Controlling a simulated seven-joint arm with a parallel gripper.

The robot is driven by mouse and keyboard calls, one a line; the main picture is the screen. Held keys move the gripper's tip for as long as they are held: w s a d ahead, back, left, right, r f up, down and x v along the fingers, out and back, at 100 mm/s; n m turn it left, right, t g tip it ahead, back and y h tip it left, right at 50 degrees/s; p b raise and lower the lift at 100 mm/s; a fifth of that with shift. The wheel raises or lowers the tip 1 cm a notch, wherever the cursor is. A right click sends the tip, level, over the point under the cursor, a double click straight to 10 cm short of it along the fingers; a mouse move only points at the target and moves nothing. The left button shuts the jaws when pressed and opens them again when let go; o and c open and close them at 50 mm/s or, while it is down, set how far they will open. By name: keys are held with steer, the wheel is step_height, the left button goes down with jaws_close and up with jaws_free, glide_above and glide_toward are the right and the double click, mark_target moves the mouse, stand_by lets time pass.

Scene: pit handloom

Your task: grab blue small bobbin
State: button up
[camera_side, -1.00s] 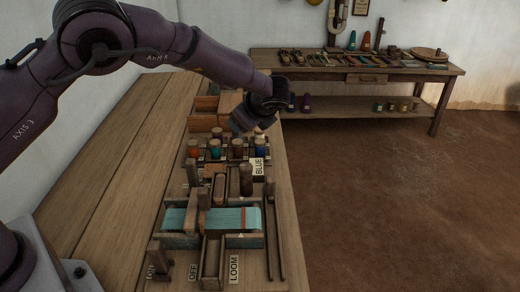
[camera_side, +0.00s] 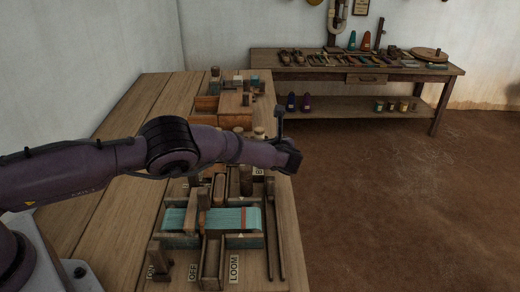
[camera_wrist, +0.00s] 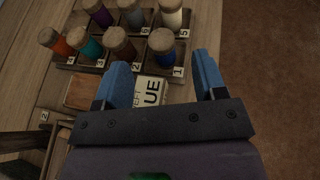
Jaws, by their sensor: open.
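In the wrist view, a dark blue bobbin (camera_wrist: 162,54) with a tan cork-like top stands upright in a rack slot beside a tag reading 1. My gripper (camera_wrist: 161,60) is open, with one blue finger to the left of this bobbin and one to the right. The fingers look empty, and I cannot tell how far above or short of the bobbin they are. In the side view, my wrist (camera_side: 285,156) is over the right edge of the bench. My arm hides most of the bobbin rack there.
Orange (camera_wrist: 58,45), teal (camera_wrist: 89,46), brown (camera_wrist: 121,46), purple (camera_wrist: 99,14), pale blue (camera_wrist: 131,14) and cream (camera_wrist: 171,17) bobbins stand close by. A label plate (camera_wrist: 152,92) lies between the fingers. The small loom (camera_side: 225,219) is nearer on the bench.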

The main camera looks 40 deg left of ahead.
steer(key=shift+f+x, duration=0.1)
steer(key=shift+x, duration=1.25)
steer(key=shift+f+x, duration=0.15)
steer(key=shift+x, duration=1.2)
steer(key=shift+d, duration=0.1)
steer(key=c, duration=1)
